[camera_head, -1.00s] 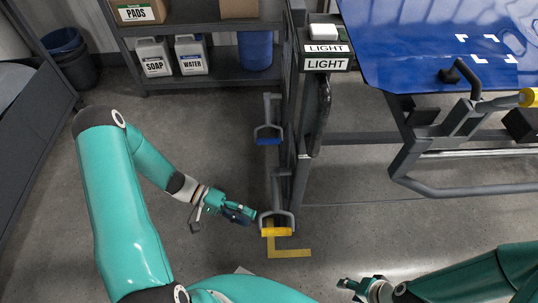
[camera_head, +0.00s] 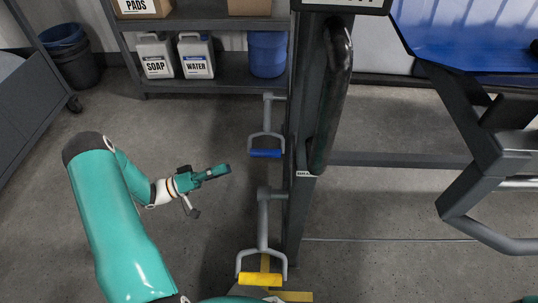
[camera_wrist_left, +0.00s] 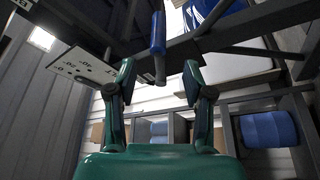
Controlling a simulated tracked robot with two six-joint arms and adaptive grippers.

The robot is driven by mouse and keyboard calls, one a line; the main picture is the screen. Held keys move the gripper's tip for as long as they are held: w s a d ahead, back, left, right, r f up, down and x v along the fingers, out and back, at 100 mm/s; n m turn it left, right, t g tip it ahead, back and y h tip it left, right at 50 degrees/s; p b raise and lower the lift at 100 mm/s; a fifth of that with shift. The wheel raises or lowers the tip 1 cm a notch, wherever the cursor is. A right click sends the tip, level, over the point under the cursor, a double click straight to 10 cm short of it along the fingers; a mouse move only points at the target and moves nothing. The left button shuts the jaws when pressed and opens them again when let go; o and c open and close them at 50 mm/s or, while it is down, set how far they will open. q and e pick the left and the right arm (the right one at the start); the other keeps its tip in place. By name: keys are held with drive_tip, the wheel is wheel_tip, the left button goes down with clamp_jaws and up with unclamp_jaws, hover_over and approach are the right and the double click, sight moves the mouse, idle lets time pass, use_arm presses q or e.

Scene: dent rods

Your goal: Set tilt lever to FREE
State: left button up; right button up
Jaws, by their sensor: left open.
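In the head view a lever with a blue grip (camera_head: 266,153) and one with a yellow grip (camera_head: 260,279) stick out left of a dark post. My left gripper (camera_head: 222,171) is open and empty, left of both and apart from them. In the left wrist view a blue cylindrical grip (camera_wrist_left: 158,32) on a grey rod shows beyond and between the open fingers (camera_wrist_left: 158,78), not held. My right gripper is out of view.
The dark post (camera_head: 302,200) carries a long black handle (camera_head: 331,95). A blue panel (camera_head: 470,35) on a grey frame stands right. A shelf (camera_head: 210,84) with jugs and a blue drum is behind. A pale marked plate (camera_wrist_left: 85,68) shows in the wrist view. Floor around the left gripper is clear.

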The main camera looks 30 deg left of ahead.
sight(266, 153)
use_arm(q)
drive_tip(key=b+x, duration=0.2)
drive_tip(key=x, duration=1.1)
drive_tip(key=shift+w+d+r, duration=0.15)
drive_tip(key=shift+w+d, duration=0.05)
drive_tip(key=shift+w, duration=0.1)
drive_tip(key=shift+c, duration=0.4)
clamp_jaws()
drive_tip(key=shift+d, duration=0.15)
drive_tip(key=shift+s+r+n, duration=0.1)
drive_tip(key=shift+r+n, duration=0.15)
drive_tip(key=shift+n, duration=0.05)
